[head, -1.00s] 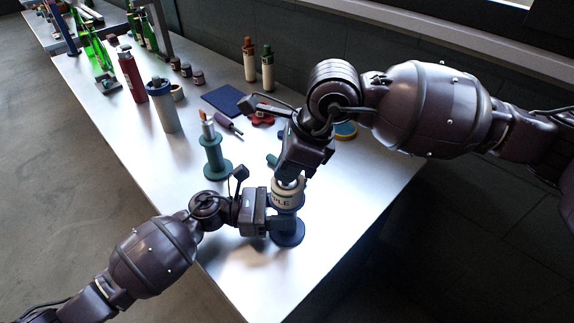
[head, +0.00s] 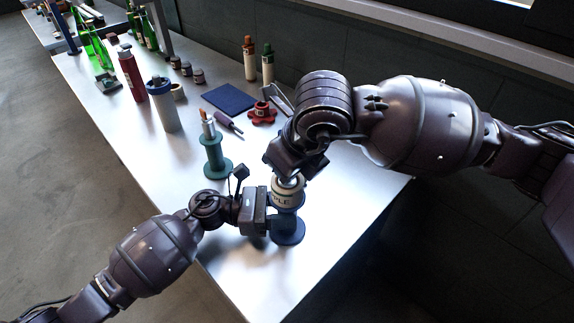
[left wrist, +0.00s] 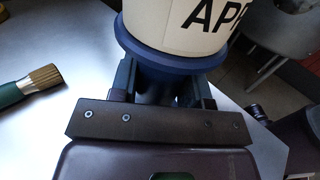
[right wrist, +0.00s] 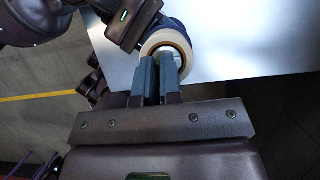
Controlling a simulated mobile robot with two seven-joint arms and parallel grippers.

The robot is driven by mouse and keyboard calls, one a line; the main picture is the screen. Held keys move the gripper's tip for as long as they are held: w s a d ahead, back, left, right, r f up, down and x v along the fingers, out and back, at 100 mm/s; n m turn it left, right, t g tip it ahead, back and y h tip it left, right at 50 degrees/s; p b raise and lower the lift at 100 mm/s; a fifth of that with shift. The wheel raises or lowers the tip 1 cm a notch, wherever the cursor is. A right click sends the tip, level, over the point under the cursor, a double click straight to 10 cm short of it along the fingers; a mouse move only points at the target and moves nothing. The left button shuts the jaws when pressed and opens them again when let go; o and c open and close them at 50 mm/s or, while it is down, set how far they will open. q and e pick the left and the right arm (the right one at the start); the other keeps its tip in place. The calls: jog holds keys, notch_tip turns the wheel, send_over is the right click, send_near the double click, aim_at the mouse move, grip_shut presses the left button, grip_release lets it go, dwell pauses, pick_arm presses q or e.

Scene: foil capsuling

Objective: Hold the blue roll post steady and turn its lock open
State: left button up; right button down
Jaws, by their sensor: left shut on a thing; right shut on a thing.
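The blue roll post (head: 288,230) stands upright near the front edge of the table. A cream roll (head: 287,198) with dark lettering sits on it above a blue flange (left wrist: 165,62). My left gripper (head: 268,212) is shut on the post just below that flange; its two fingers show on either side in the left wrist view (left wrist: 158,88). My right gripper (head: 288,178) points down from above, shut on the lock at the top of the post. In the right wrist view its fingers (right wrist: 166,72) close over the roll's centre and hide most of the lock.
A red knob-like piece (head: 262,115) and a blue mat (head: 229,98) lie further back. The table right of the post is clear.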

dwell(0.3)
jog(key=c, duration=1.3)
grip_release()
jog(key=v, duration=1.2)
jog(key=shift+s, duration=0.1)
pick_arm(q)
jog(key=o, duration=1.3)
